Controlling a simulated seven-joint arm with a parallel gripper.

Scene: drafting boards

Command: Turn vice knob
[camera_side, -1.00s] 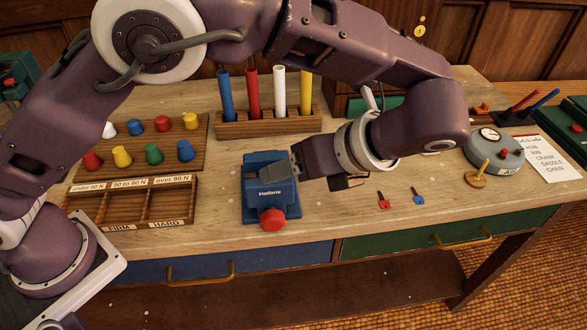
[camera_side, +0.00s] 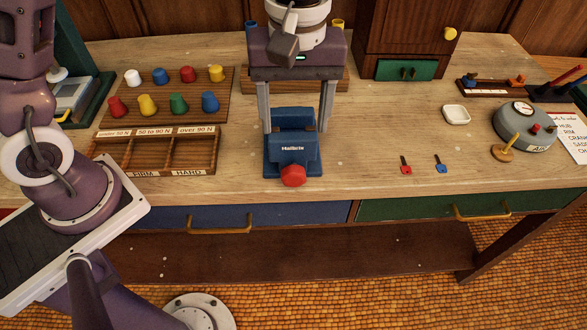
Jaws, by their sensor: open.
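The blue vice (camera_side: 293,158) stands on the wooden bench near its front edge. Its red knob (camera_side: 293,176) sticks out at the front, towards the camera. My gripper (camera_side: 296,127) points down over the back part of the vice. It is open wide, with one grey finger on each side of the vice's rear. The fingers are behind the red knob and apart from it. Nothing shows between them except the vice's back part. Whether the fingertips touch the vice or the bench cannot be told.
A divided wooden tray (camera_side: 158,152) and a board of coloured knobs (camera_side: 170,92) lie left of the vice. A red key (camera_side: 406,165) and a blue key (camera_side: 440,164) lie to the right. A round grey gauge (camera_side: 524,126) stands farther right. Bench space beside the vice's right is clear.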

